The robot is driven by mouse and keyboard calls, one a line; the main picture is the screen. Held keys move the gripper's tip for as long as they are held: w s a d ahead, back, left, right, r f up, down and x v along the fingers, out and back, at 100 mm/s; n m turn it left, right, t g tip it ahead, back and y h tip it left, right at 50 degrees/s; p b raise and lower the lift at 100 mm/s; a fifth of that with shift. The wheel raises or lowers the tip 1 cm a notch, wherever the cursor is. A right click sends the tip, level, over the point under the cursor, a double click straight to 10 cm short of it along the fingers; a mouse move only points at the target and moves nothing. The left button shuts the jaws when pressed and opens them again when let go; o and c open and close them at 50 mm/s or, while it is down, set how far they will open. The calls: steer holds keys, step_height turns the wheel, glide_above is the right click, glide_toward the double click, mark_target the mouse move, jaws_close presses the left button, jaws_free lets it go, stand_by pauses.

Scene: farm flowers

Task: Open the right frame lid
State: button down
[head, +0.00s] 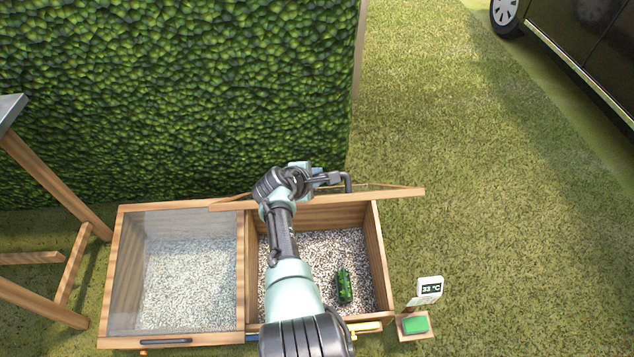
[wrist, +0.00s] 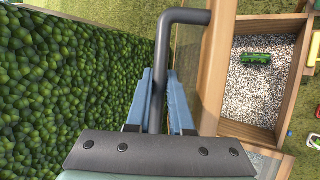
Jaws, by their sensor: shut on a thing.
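The right frame lid (head: 400,193) stands raised and is seen nearly edge-on along the back of the right bed. In the wrist view its wooden edge (wrist: 212,75) runs down beside my gripper. Its dark bent handle (wrist: 163,50) passes between the two blue fingers of my gripper (wrist: 163,78), which is shut on it. In the head view my gripper (head: 328,178) is at the handle, above the back of the frame. The right bed (head: 376,245) is uncovered, showing pale gravel and a green object (head: 344,286). My arm hides part of the bed and lid.
The left frame lid (head: 165,341) lies shut over its bed. A temperature display reading 33 °C (head: 430,288) and a green block (head: 414,325) stand at the right front. A leafy hedge (head: 170,90) rises behind. Open grass lies to the right.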

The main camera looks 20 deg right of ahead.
stand_by(0.3)
steer(key=c, duration=0.8)
jaws_free()
steer(key=p+v, duration=0.7)
steer(key=v, duration=0.6)
steer(key=shift+d, duration=0.1)
